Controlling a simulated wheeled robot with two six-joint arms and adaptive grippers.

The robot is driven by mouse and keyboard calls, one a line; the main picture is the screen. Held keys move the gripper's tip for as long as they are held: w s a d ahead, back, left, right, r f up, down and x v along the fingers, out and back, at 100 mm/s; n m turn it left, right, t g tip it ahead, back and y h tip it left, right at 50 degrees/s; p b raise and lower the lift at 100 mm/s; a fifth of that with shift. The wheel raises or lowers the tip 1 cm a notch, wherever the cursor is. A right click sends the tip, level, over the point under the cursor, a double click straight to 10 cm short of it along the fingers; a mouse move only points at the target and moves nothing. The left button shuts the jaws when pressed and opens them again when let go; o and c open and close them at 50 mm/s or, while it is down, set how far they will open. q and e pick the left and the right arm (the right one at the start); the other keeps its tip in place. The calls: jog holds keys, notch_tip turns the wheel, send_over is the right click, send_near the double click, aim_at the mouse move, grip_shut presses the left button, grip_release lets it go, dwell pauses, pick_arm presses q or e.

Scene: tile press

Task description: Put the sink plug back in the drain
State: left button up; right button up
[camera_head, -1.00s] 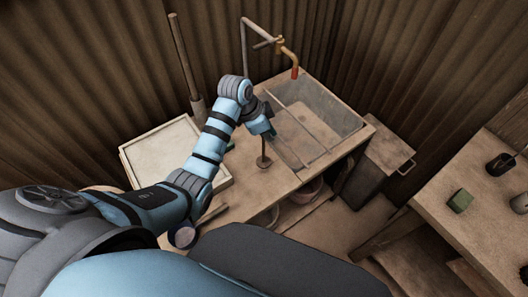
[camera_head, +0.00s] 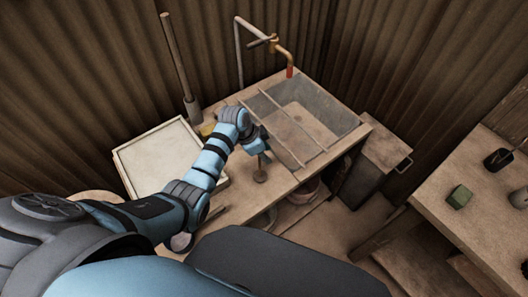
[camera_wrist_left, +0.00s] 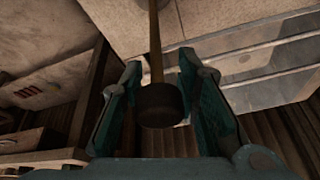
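The sink plug (camera_head: 260,176) is a flat round disc on a thin stem, over the wooden counter left of the sink. In the left wrist view its stem (camera_wrist_left: 156,45) runs away from a dark knob (camera_wrist_left: 160,104) that sits between the fingers. My left gripper (camera_head: 264,153) is closed around this knob; its green-padded fingers (camera_wrist_left: 160,100) flank it. I cannot tell whether the disc touches the counter. The grey sink basin (camera_head: 312,118) lies to the right of the plug. I cannot make out the drain hole. My right gripper is not in view.
Two thin bars (camera_head: 281,128) cross the sink. An orange-tipped tap (camera_head: 290,72) hangs over its back. A pale tray (camera_head: 122,160) lies left on the counter, with an upright pole (camera_head: 178,60) behind it. A right-hand table (camera_head: 430,200) holds a green block (camera_head: 459,197).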

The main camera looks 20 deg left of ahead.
pick_arm(q)
jog(key=shift+r, duration=0.1)
jog(key=p+v, duration=0.2)
jog(key=v, duration=1)
jog(key=shift+r, duration=0.1)
